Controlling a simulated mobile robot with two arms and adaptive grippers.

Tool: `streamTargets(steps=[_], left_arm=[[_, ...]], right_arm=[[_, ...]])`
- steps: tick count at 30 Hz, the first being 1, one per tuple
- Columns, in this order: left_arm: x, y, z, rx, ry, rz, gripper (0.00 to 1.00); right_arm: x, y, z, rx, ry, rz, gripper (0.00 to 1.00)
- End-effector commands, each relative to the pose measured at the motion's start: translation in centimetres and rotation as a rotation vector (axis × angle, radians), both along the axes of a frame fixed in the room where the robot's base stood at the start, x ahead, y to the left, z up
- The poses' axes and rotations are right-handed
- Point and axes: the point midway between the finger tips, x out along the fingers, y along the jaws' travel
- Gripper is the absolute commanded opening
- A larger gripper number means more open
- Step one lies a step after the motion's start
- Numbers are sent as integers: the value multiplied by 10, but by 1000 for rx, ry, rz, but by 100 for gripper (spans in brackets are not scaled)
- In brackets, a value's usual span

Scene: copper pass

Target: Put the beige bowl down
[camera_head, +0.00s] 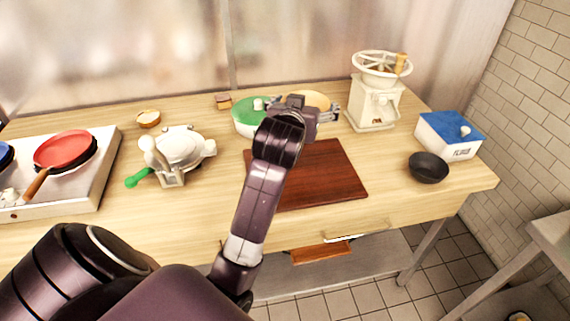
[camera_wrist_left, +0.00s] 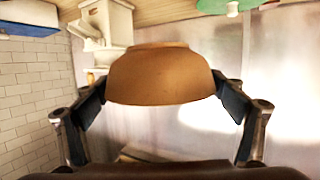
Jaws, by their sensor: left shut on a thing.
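The beige bowl (camera_wrist_left: 160,75) fills the middle of the left wrist view, between the two finger pads of my left gripper (camera_wrist_left: 160,100). In the head view only part of the bowl (camera_head: 313,98) shows behind my left gripper (camera_head: 318,112), which is shut on it. They are over the back of the wooden counter (camera_head: 225,200), beyond the dark red cutting board (camera_head: 335,180). The bowl's underside and any gap to the counter are hidden in the head view. My right gripper is not in view.
A green-lidded pot (camera_head: 246,116) stands just left of the bowl, and a cream grinder (camera_head: 377,105) to its right. A blue-lidded flour box (camera_head: 450,135) and black bowl (camera_head: 428,167) are at right. The board's visible surface is clear. A white appliance (camera_head: 180,148) stands left.

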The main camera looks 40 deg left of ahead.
Motion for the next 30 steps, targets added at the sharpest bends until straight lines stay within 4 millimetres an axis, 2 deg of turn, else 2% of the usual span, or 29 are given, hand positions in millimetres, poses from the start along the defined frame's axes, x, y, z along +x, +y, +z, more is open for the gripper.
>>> streamTargets(steps=[4, 15, 19, 25, 30], left_arm=[[0, 0, -27, 0, 10, -1, 60], [0, -1, -124, 0, 8, -1, 60], [0, -1, -145, 0, 4, -2, 60], [1, -1, -162, 1, 4, -1, 60], [1, 0, -188, 0, 3, 0, 60]], right_arm=[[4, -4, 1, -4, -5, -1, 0], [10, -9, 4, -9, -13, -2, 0], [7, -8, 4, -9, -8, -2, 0], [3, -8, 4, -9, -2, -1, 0], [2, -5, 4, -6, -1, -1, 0]])
